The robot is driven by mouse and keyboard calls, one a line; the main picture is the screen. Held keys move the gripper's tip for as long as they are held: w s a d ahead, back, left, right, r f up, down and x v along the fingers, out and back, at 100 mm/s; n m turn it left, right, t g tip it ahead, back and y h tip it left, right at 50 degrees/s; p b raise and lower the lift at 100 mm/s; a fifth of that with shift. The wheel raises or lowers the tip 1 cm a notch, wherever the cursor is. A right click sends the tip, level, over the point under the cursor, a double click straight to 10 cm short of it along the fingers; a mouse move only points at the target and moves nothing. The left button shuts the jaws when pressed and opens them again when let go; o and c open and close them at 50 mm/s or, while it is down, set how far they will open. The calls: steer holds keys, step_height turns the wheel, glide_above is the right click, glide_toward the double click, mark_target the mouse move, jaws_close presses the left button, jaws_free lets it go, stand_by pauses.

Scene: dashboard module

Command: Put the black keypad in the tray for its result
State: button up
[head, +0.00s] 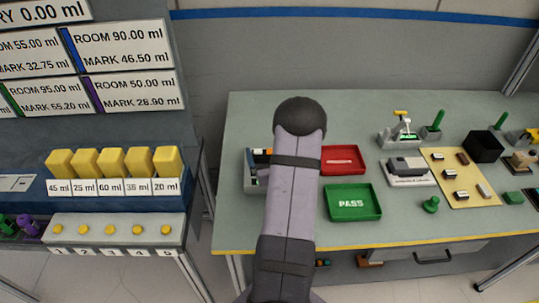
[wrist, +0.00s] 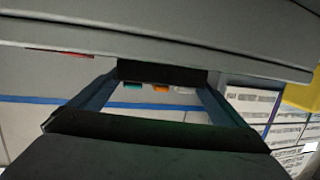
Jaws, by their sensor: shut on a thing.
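In the wrist view, my gripper (wrist: 162,84) is shut on a dark flat piece, the black keypad (wrist: 162,71), which spans the gap between its fingertips. Only a dark edge of the keypad shows, so its keys are hidden. In the head view, my arm hides the gripper and the keypad. The red tray (head: 343,160) lies just right of my arm, and its marking is partly unreadable. The green tray (head: 352,203), marked PASS, lies in front of the red one. Both trays look empty.
A grey device (head: 253,184) is partly hidden behind my arm. A grey printer-like box (head: 408,170), a beige mat (head: 461,190) with small parts and a black box (head: 486,147) stand to the right. A grey surface (wrist: 120,38) crosses the top of the wrist view.

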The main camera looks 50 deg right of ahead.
mark_target(268, 153)
steer(key=shift+r+b, duration=0.65)
steer(key=shift+r, duration=3.55)
steer(key=shift+r, duration=0.2)
step_height(268, 153, up, 5)
steer(key=a, duration=0.1)
steer(key=w+a+f+n+t+y, duration=0.1)
steer(key=a+f, duration=0.4)
steer(key=a, duration=0.5)
steer(key=w+a+f+n+t+y, duration=0.1)
steer(key=w+a+f+n+y, duration=0.2)
steer(key=a, duration=0.7)
steer(key=w+a+f+n+y, duration=0.2)
steer(key=a+f, duration=0.4)
steer(key=a, duration=0.4)
steer(key=w+y, duration=0.1)
steer(key=y, duration=0.1)
steer(key=shift+f+n+t+y, duration=0.4)
